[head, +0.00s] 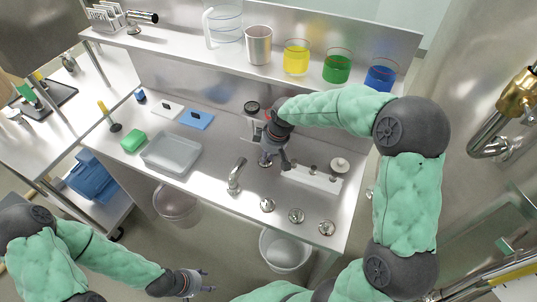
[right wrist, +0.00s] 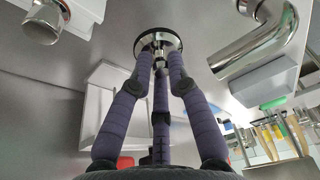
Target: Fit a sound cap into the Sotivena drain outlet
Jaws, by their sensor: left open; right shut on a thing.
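My right gripper (head: 268,158) is over the bench's middle, fingers pointing down. In the right wrist view its fingers (right wrist: 159,60) are shut on the small stem of a round steel cap (right wrist: 150,40) with a dark rim. Whether the cap touches the surface behind it, I cannot tell. A white rack (head: 315,178) with dark holes or knobs lies right of the gripper. Several round steel fittings line the bench front: left (head: 267,205), middle (head: 296,215), right (head: 327,228). No name is readable, so I cannot tell which is Sotivena. My left gripper (head: 203,284) is open and empty, low in front of the bench.
A curved steel spout (head: 236,177) stands left of the fittings. A grey tray (head: 171,153), green sponge (head: 133,140) and blue card (head: 197,118) lie at left. Beakers of yellow (head: 296,58), green (head: 337,68) and blue (head: 381,77) liquid stand on the shelf. A bucket (head: 285,250) is below.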

